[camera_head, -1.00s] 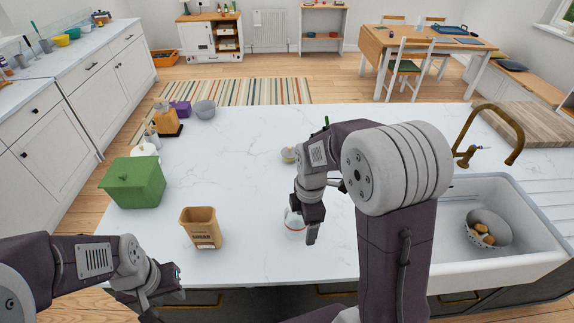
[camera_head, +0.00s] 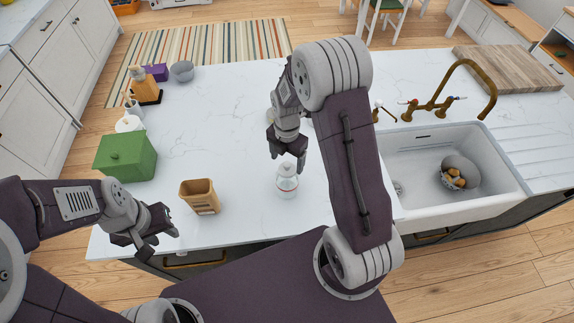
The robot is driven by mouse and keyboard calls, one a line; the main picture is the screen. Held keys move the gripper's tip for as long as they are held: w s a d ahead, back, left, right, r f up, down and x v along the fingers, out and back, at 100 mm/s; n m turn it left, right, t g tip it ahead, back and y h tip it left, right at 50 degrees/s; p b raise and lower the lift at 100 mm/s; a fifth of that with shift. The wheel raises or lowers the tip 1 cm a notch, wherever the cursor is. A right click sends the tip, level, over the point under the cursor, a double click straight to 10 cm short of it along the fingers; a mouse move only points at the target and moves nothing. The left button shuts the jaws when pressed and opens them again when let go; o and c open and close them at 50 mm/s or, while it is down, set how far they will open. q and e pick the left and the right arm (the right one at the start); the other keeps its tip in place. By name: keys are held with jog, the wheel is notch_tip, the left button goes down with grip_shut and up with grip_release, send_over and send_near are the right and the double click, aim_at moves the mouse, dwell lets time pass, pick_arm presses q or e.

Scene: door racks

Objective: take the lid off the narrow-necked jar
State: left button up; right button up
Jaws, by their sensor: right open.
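A small clear glass jar (camera_head: 287,187) stands upright on the white counter, near its front edge. Its pale top (camera_head: 287,169) appears to be covered by a lid, but the detail is too small to be sure. My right gripper (camera_head: 288,160) is open, pointing down just above and behind the jar top in the picture. Its fingers look empty, and I cannot tell whether they touch the jar. My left gripper (camera_head: 160,241) hangs in front of the counter's front edge, with its fingers apart and nothing between them.
A brown open canister (camera_head: 200,197) stands left of the jar, and a green box (camera_head: 126,157) further left. The sink (camera_head: 420,160) with a brass tap (camera_head: 470,85) is on the right. The counter's middle (camera_head: 215,125) is clear.

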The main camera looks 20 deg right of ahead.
aim_at(286, 170)
jog(key=shift+f, duration=1.25)
jog(key=shift+s+a, duration=0.1)
jog(key=shift+c, duration=0.9)
jog(key=c, duration=1.2)
pick_arm(q)
jog(key=shift+r, duration=0.45)
pick_arm(e)
jog(key=shift+r, duration=0.1)
jog(key=shift+c, duration=0.2)
pick_arm(q)
jog(key=shift+f, duration=0.1)
